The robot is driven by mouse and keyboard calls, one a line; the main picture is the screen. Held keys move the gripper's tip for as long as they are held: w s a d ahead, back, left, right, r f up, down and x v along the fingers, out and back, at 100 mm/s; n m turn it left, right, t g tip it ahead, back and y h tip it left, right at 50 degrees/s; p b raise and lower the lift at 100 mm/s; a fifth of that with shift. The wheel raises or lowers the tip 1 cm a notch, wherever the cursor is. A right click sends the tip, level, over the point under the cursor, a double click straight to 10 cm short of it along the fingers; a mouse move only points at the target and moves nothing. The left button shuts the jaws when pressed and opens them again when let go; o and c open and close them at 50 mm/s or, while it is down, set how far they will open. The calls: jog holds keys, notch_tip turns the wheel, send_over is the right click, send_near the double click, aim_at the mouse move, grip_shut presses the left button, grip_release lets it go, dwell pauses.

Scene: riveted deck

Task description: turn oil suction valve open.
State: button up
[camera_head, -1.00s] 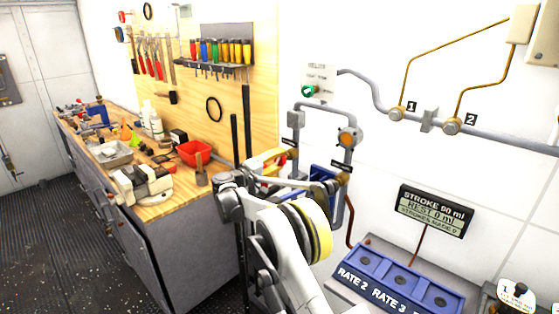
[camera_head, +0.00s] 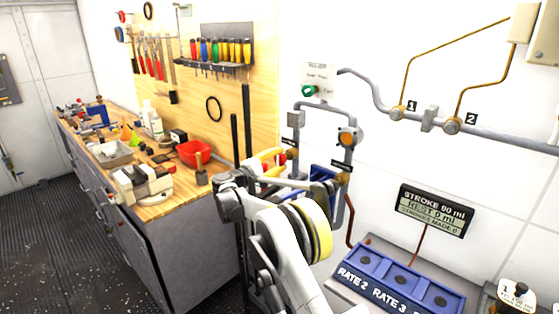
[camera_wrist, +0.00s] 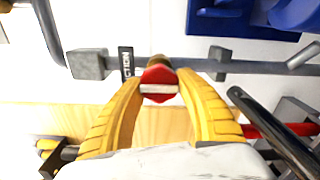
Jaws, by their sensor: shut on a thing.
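The oil suction valve has a red handle (camera_wrist: 157,78) with a pale band across it, seen in the wrist view on a grey pipe. A dark label ending in "CTION" (camera_wrist: 126,62) stands just left of it. My gripper (camera_wrist: 159,82) has yellow ribbed fingers, one on each side of the red handle, shut on it. In the head view my gripper (camera_head: 268,164) is at the left pipe, beside the label there, and my arm partly hides the area below.
A second labelled valve (camera_head: 342,179) is on the right pipe close by. A blue pump unit (camera_head: 400,285) and a stroke display (camera_head: 432,212) are to the right. The workbench (camera_head: 180,205) with a red bin (camera_head: 194,152) stands left. A black lever (camera_wrist: 272,130) crosses the wrist view at right.

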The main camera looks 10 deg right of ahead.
jog(key=shift+d, duration=0.1)
jog(key=o, duration=1.2)
jog(key=v, duration=1.2)
jog(key=shift+r, duration=0.1)
